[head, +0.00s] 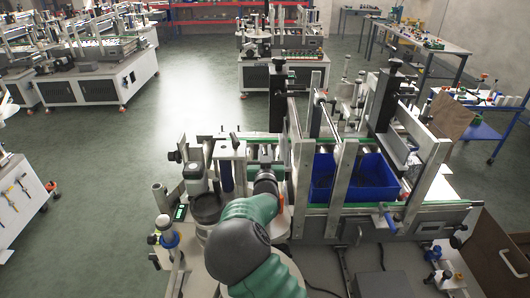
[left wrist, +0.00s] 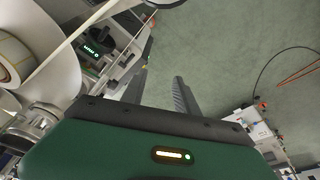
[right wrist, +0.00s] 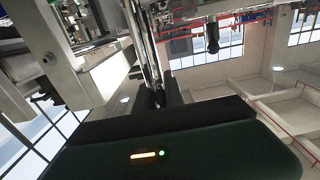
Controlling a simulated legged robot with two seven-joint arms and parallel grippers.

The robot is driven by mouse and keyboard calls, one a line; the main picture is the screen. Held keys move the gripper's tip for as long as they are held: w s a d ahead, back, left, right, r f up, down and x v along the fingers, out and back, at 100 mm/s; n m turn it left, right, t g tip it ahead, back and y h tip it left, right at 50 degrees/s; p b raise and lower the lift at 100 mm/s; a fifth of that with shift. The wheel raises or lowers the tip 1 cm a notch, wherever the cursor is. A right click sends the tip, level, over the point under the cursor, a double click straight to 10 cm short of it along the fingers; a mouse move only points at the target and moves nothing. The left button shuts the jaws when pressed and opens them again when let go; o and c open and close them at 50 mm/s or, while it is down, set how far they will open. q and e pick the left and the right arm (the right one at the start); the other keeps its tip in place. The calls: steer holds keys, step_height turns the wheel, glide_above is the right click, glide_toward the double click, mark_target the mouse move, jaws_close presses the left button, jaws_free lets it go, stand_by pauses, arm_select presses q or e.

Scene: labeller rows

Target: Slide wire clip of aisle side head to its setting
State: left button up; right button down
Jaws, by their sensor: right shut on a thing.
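The labeller stands at centre right in the head view, with a metal frame (head: 303,158) of upright plates and rods. My right gripper (head: 265,155) reaches in among its parts on the left side, beyond my green forearm. In the right wrist view the right gripper (right wrist: 160,94) is shut at thin upright metal rods (right wrist: 146,50). The wire clip is not clearly seen; the fingers hide what they hold. My left gripper (left wrist: 160,88) shows in the left wrist view, open and empty, its fingers apart over the floor.
A blue bin (head: 376,184) sits in the labeller frame. A small lit display (left wrist: 92,50) and a label roll (left wrist: 18,60) are left of my left gripper. A brown open box (head: 495,250) stands at lower right. Open floor (head: 190,95) lies beyond.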

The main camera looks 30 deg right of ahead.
steer(key=f+b, duration=0.3)
steer(key=f, duration=0.1)
steer(key=f+b, duration=0.1)
steer(key=b, duration=0.1)
steer(key=shift+s+a+f+b, duration=0.15)
steer(key=shift+s+f+b, duration=0.15)
steer(key=shift+f, duration=0.1)
steer(key=c, duration=1.7)
jaws_free()
steer(key=o, duration=0.5)
steer(key=shift+r, duration=0.2)
steer(key=shift+c, duration=0.2)
steer(key=o, duration=0.5)
steer(key=shift+a, duration=0.1)
